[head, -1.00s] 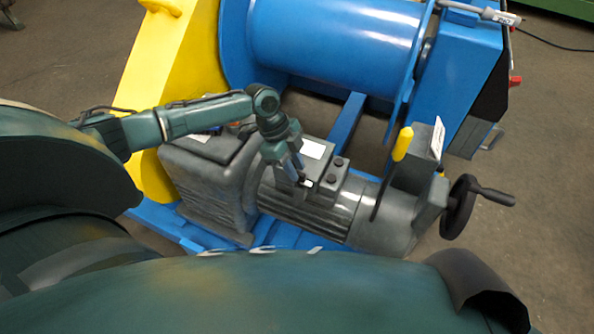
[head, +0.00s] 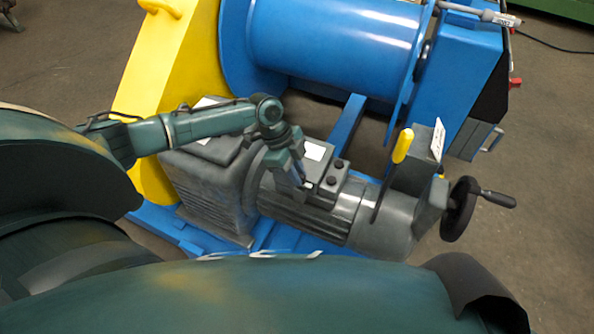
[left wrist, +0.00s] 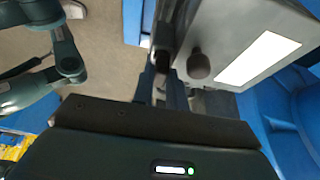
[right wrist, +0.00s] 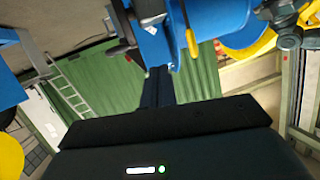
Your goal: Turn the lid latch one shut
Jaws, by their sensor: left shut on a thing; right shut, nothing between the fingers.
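A grey terminal box (head: 325,176) with a white label sits on top of the ribbed motor (head: 305,215). My left gripper (head: 301,182) reaches down to the box's left side. In the left wrist view its fingers (left wrist: 161,88) are shut on a dark latch (left wrist: 162,62) beside the box lid (left wrist: 225,45). The gripper hides part of the latch, so its exact angle is hard to tell. A round dark knob (left wrist: 198,65) stands on the lid, apart from the fingers. My right gripper (right wrist: 158,88) is shut and empty; it is outside the head view.
A blue drum (head: 330,45) stands behind the motor. A yellow chain guard (head: 165,70) is at the left. A yellow-handled lever (head: 402,146) and a handwheel (head: 460,208) stand right of the motor. A green corrugated wall (right wrist: 215,75) shows in the right wrist view.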

